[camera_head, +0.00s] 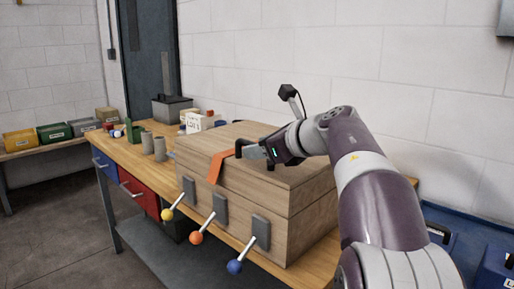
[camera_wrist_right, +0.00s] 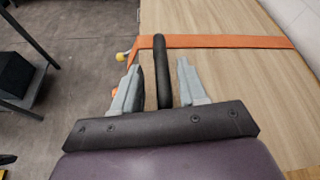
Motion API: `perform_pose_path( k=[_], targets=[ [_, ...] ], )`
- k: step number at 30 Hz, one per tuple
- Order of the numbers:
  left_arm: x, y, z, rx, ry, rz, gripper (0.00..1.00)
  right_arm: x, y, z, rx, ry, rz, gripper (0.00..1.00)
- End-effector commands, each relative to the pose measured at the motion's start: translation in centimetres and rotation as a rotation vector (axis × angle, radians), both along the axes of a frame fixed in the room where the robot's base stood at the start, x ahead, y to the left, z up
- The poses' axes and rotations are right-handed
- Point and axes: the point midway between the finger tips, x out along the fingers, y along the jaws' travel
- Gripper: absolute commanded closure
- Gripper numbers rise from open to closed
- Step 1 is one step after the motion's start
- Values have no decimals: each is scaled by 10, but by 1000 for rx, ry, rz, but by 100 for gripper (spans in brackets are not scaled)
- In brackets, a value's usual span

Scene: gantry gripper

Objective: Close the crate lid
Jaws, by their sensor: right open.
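The wooden crate (camera_head: 304,226) stands on the workbench. Its lid (camera_head: 222,137) lies flat on top, with a seam line along the sides and no visible gap. An orange strap (camera_head: 218,167) runs across the lid and over the front edge; it also shows in the wrist view (camera_wrist_right: 225,42). My right gripper (camera_head: 250,150) is over the lid near its front edge, with jaws open. In the wrist view a black bar handle (camera_wrist_right: 163,75) lies between its two grey fingers (camera_wrist_right: 160,85), with gaps on both sides. My left gripper is out of view.
Levers with yellow (camera_head: 167,214), orange (camera_head: 196,238) and blue (camera_head: 234,266) knobs stick out from the crate's front. Grey cylinders (camera_head: 154,146) and a small labelled box (camera_head: 196,123) stand left of the crate. Blue cases (camera_head: 460,235) are at right.

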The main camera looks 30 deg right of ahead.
Motion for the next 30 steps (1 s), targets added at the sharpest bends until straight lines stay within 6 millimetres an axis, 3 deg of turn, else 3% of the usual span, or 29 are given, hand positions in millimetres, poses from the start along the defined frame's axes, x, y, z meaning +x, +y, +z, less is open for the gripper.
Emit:
perform_pose_path(
  k=[9, 15, 30],
  targets=[
    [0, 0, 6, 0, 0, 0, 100, -67, -13, 29, -2, 0, -3, 58],
    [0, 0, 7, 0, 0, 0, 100, -96, -19, 40, -1, 2, -1, 58],
    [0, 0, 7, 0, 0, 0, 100, -101, -19, 41, 0, 3, 2, 58]
  ],
)
